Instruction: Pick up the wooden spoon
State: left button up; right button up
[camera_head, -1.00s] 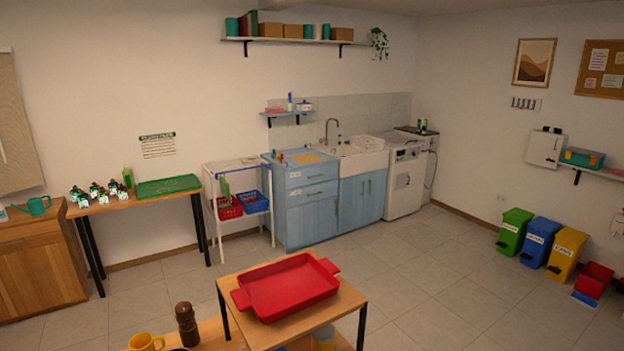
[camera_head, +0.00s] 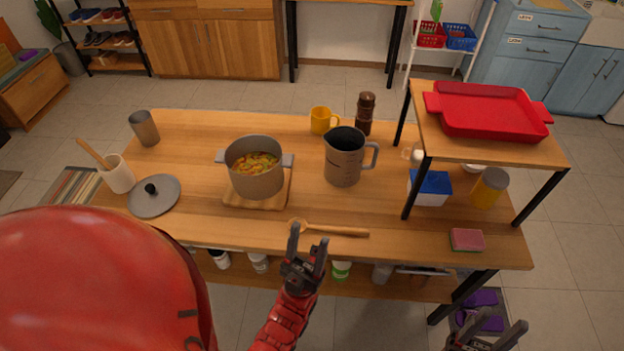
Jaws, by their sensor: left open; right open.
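The wooden spoon (camera_head: 340,231) lies flat near the front edge of the wooden table (camera_head: 200,222), its bowl to the left and its handle to the right. My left gripper (camera_head: 308,240) is open and empty, its fingers pointing up at the spoon; in the picture the fingertips overlap the area by the spoon's bowl. I cannot tell whether they touch it. My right gripper (camera_head: 496,325) is open and empty at the bottom right, in front of the table. Another wooden utensil (camera_head: 93,153) stands in a white cup (camera_head: 118,174) at the left.
Behind the spoon stand a pot of food (camera_head: 256,180) on a board and a grey jug (camera_head: 344,158). A lid (camera_head: 154,196) lies left. A raised shelf with a red tray (camera_head: 490,110) stands right. A sponge (camera_head: 467,239) lies at the right front.

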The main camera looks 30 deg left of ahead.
aim_at(329, 229)
jog(key=u, duration=0.7)
